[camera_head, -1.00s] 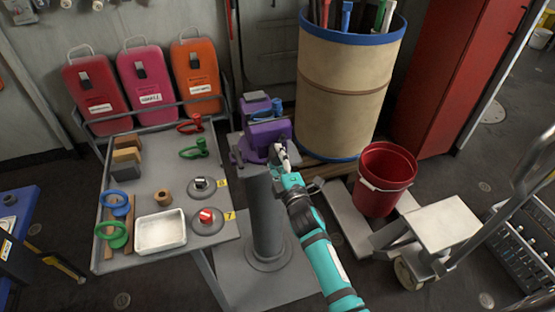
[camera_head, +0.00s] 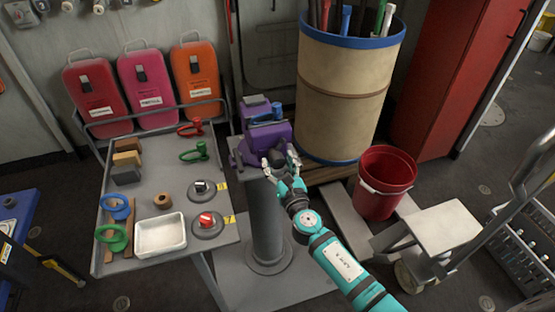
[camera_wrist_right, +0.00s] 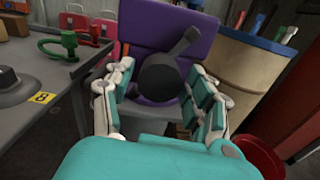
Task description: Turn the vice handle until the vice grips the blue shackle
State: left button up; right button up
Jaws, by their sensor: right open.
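The purple vice (camera_head: 267,140) stands on a grey pedestal beside the work table. In the right wrist view the vice (camera_wrist_right: 150,33) faces me, with its dark round hub and handle (camera_wrist_right: 165,75) at the centre; the handle's bar points up and to the right. The blue shackle (camera_head: 266,115) is at the top of the vice, by its jaws; I cannot tell whether it is gripped. My right gripper (camera_head: 281,160) is at the front of the vice, open, its fingers (camera_wrist_right: 163,95) on either side of the hub. Contact is not clear. My left gripper is not in view.
The grey table (camera_head: 152,198) at left holds shackles, blocks and a white tray (camera_head: 160,234). A tan barrel (camera_head: 345,90) stands close behind the vice at right. A red bucket (camera_head: 385,182) and a trolley (camera_head: 438,223) stand to the right of my arm.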

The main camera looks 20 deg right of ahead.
jog(key=n+p, duration=0.2)
jog(key=n, duration=0.2)
jog(key=n+p, duration=0.3)
jog(key=n, duration=0.2)
jog(key=n+p, duration=0.2)
jog(key=n, duration=0.2)
jog(key=shift+r+n+p, duration=0.3)
jog(key=shift+r, duration=0.05)
jog(key=n, duration=0.1)
jog(key=n+p, duration=0.1)
jog(key=n, duration=0.1)
jog(key=shift+f, duration=0.3)
jog(key=n+p, duration=0.2)
jog(key=n, duration=0.1)
jog(key=n+p, duration=0.1)
jog(key=n, duration=0.1)
jog(key=shift+r, duration=0.3)
jog(key=shift+f+n+p, duration=0.15)
jog(key=shift+n+p, duration=0.35)
jog(key=shift+n, duration=0.4)
jog(key=shift+f+n, duration=0.2)
jog(key=shift+n, duration=0.3)
jog(key=shift+c, duration=0.2)
